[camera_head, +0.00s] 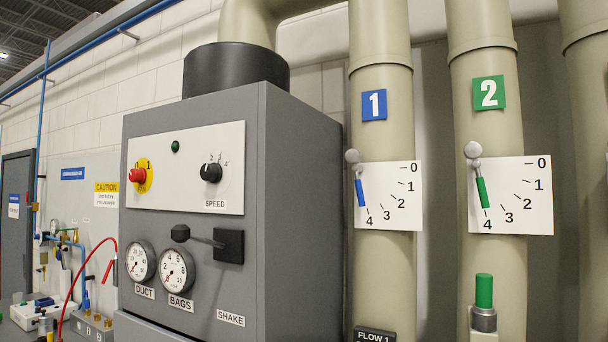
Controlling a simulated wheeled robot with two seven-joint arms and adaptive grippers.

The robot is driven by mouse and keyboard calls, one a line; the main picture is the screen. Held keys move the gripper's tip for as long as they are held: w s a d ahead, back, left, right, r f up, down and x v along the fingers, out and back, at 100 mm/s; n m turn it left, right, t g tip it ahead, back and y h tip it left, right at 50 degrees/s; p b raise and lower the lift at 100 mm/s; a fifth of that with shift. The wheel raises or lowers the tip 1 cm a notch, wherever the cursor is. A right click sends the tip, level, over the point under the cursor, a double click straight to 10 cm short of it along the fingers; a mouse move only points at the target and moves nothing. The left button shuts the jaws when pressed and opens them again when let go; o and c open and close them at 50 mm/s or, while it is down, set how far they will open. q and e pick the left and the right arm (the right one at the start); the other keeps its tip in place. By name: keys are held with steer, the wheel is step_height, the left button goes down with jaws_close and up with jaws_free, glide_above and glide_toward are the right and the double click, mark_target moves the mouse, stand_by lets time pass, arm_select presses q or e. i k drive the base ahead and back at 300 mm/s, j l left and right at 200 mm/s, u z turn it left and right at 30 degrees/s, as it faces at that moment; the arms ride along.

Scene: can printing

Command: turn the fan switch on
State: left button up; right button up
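A grey control cabinet (303,220) stands in the middle, with a white panel (185,196) on its front. The panel carries a red knob (137,175) on a yellow disc marked 0 and 1, which looks like the fan switch. A small dark green lamp (175,147) sits up and right of it and looks unlit. A black speed knob (211,172) is on the right of the panel. Neither of my grippers shows in the head view.
Right of the cabinet, thick pipes carry dial plates with a blue handle (360,192) and a green handle (482,192). A red hose (79,272) hangs at left.

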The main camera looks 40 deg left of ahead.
mark_target(139, 176)
steer(key=u, duration=2.2)
steer(key=i+j, duration=0.25)
steer(key=j, duration=0.15)
steer(key=i+j, duration=0.25)
steer(key=j, duration=0.2)
